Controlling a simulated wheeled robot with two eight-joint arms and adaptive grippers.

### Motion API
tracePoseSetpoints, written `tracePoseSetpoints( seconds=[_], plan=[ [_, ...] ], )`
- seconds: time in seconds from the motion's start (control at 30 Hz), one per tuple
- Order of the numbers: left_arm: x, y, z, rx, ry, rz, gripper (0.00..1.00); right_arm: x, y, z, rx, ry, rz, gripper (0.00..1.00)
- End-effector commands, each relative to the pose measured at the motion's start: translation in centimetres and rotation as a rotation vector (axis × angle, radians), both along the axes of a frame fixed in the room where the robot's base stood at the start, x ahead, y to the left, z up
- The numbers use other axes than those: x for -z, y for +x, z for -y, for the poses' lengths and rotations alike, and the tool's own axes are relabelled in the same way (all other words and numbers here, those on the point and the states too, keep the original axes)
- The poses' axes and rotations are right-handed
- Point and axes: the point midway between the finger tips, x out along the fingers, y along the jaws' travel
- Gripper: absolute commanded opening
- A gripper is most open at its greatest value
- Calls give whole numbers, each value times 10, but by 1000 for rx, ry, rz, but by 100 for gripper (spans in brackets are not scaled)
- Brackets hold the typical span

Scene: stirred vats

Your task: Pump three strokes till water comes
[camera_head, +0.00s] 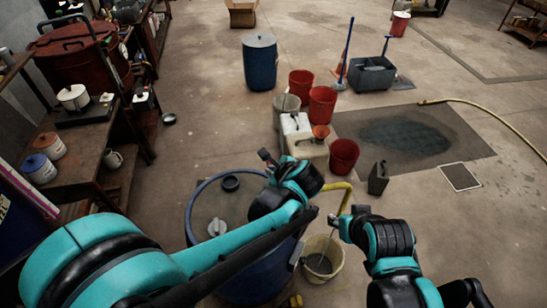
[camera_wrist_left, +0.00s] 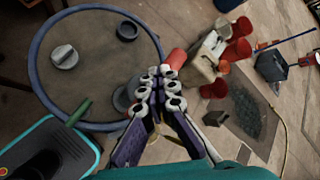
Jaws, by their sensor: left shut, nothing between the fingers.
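The blue drum (camera_head: 262,284) stands at the bottom middle of the head view. Its lid and rim (camera_wrist_left: 35,52) also show in the left wrist view. My left gripper (camera_head: 270,158) is over the drum, shut and empty. In the wrist view its fingers (camera_wrist_left: 160,78) are together, with a red grip-like part (camera_wrist_left: 176,59) just beyond them; whether they touch is unclear. A yellow curved spout (camera_head: 343,190) reaches toward a cream bucket (camera_head: 309,272). A thin pale line runs into the bucket; I cannot tell if it is water. Most of the pump is hidden. My right gripper (camera_head: 346,216) is beside the spout.
Beyond the drum stand a cream jerrycan (camera_head: 308,150), red buckets (camera_head: 344,156) and a dark can (camera_head: 378,178). A shelf with pots (camera_head: 74,97) lines the left. A second blue barrel (camera_head: 260,63) stands farther back. Floor at the right is mostly clear.

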Motion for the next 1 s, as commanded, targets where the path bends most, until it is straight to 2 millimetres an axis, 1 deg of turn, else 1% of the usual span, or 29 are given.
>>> tracePoseSetpoints(
  seconds=[1.0],
  plan=[
    [14,0,1,1,-4,-2,0,11,0,0,0,0,0,40]
  ],
)
